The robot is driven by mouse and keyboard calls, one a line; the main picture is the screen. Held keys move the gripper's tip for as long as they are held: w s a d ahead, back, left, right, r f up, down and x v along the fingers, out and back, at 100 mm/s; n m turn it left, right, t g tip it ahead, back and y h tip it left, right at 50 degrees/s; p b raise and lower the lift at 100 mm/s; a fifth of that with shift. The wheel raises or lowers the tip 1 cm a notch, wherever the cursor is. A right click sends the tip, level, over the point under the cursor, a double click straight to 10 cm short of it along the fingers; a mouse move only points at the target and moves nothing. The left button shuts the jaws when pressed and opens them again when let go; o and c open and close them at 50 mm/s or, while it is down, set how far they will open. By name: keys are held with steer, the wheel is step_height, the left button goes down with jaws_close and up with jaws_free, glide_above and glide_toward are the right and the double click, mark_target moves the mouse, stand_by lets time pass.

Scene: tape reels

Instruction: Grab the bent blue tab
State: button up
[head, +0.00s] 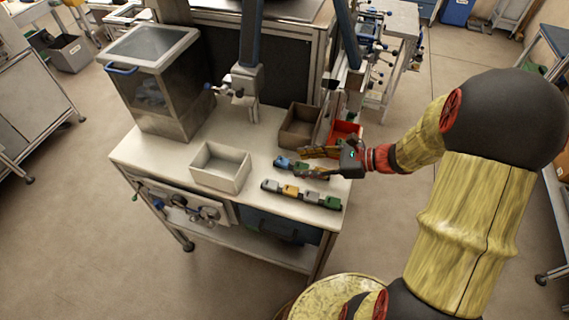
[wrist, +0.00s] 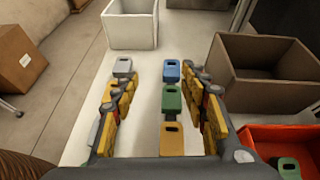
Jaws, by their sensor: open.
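The blue tab (head: 282,162) is at the left end of the rear row of tape tabs on the pale worktop. In the wrist view the blue tab (wrist: 172,71) is at the far end of the middle row, beyond a green tab (wrist: 171,98) and a yellow one (wrist: 172,138). My gripper (head: 304,161) is open and empty, pointing along this row. In the wrist view its yellow-padded fingers (wrist: 158,76) stand on either side of the row, with the blue tab near the tips. I cannot tell whether anything touches it.
A front row holds a grey tab (head: 270,186), a yellow tab (head: 290,191) and a green tab (head: 332,202). A white bin (head: 221,168), a brown bin (head: 297,128) and a red tray (wrist: 285,134) stand around. A clear-sided cabinet (head: 165,85) stands at the back left.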

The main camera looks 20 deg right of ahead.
mark_target(282, 160)
steer(key=shift+w+d+f+m, duration=0.3)
steer(key=shift+d+f+m, duration=0.1)
steer(key=shift+d+m, duration=0.1)
steer(key=shift+w+a+f+t, duration=0.1)
steer(key=shift+w+t, duration=0.1)
steer(key=shift+t, duration=0.1)
steer(key=b+x, duration=0.3)
steer(key=x, duration=0.4)
steer(key=shift+w, duration=0.35)
steer(key=shift+c, duration=0.8)
steer(key=c, duration=0.7)
